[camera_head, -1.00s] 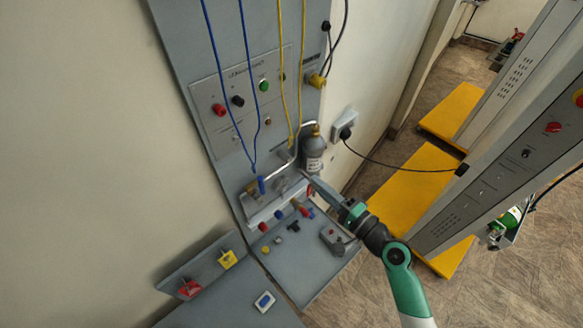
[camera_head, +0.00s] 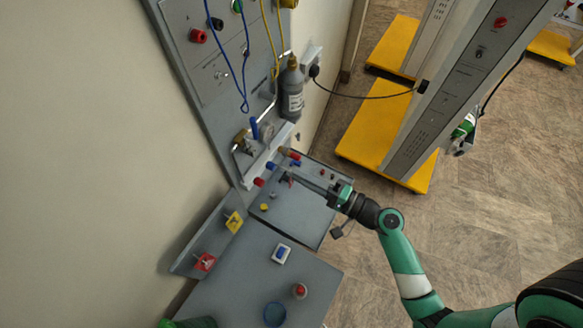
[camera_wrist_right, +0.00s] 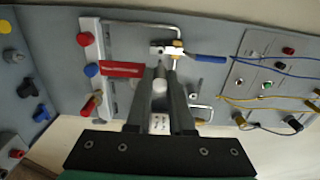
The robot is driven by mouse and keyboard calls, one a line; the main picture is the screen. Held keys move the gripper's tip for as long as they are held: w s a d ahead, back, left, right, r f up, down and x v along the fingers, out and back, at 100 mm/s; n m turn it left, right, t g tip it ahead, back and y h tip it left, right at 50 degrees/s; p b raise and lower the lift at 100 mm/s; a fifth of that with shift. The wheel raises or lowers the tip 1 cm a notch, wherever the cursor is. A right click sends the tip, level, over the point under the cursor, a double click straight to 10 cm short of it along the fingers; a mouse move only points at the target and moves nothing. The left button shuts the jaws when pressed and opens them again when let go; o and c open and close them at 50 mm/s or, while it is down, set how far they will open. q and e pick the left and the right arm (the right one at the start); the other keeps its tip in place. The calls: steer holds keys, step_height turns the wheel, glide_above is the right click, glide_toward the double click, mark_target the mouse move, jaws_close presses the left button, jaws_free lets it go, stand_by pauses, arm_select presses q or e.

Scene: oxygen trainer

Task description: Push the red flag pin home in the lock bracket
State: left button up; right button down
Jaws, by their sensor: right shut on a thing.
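My right gripper (camera_head: 288,178) is in front of the wall panel's lower rail. In the right wrist view its fingers (camera_wrist_right: 161,72) are closed together at the near end of the red flag pin (camera_wrist_right: 121,69). The red flag sticks out to the left of the fingertips. Just beyond the fingertips is a small pale metal bracket (camera_wrist_right: 157,49), beside a brass valve with a blue lever (camera_wrist_right: 207,58). The pin's shaft is hidden, so I cannot tell whether it touches the bracket. My left gripper is out of view.
A grey bottle (camera_head: 291,92) hangs above the rail. Red and blue knobs (camera_head: 258,182) line the rail. Blue and yellow cords hang on the panel. A grey shelf (camera_head: 305,215) lies below, with a yellow tag (camera_head: 234,222) and a red tag (camera_head: 205,262) to its left.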

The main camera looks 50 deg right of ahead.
steer(key=shift+d, duration=0.25)
steer(key=shift+w+a, duration=0.2)
steer(key=shift+w, duration=1.3)
steer(key=shift+w+a, duration=0.2)
steer(key=shift+w, duration=1.25)
steer(key=shift+w+a+b, duration=0.2)
steer(key=shift+w, duration=1.2)
steer(key=shift+w+a+b, duration=0.2)
steer(key=shift+w, duration=1.15)
steer(key=c, duration=0.8)
jaws_free()
steer(key=shift+o, duration=0.4)
